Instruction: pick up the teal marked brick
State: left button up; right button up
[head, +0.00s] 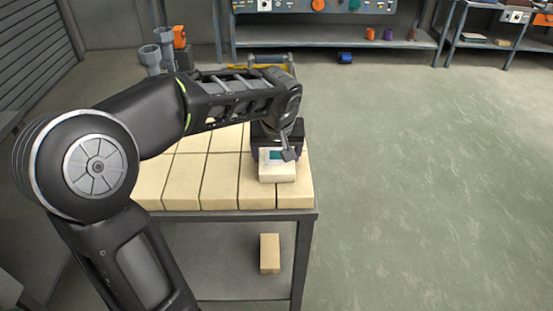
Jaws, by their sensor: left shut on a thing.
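The teal marked brick (277,172) is a pale block with a teal patch on its top. It is at the front right of the table, over the layer of tan bricks. My left gripper (277,152) reaches down from above and is shut on it, with dark fingers at its sides. I cannot tell whether the brick still touches the bricks below. My left arm hides part of the table's back and left. My right gripper is out of view.
Tan bricks (220,185) cover the table (230,216). One loose brick (270,253) lies on the lower shelf. Grey metal cylinders (150,57) and an orange item (180,37) stand behind my arm. Shelving (330,42) lines the back wall. The floor (430,180) at right is clear.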

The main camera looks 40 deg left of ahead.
aim_at(277, 157)
pick_arm(q)
jog(key=c, duration=0.3)
notch_tip(277, 157, up, 10)
dwell(0.6)
dwell(0.5)
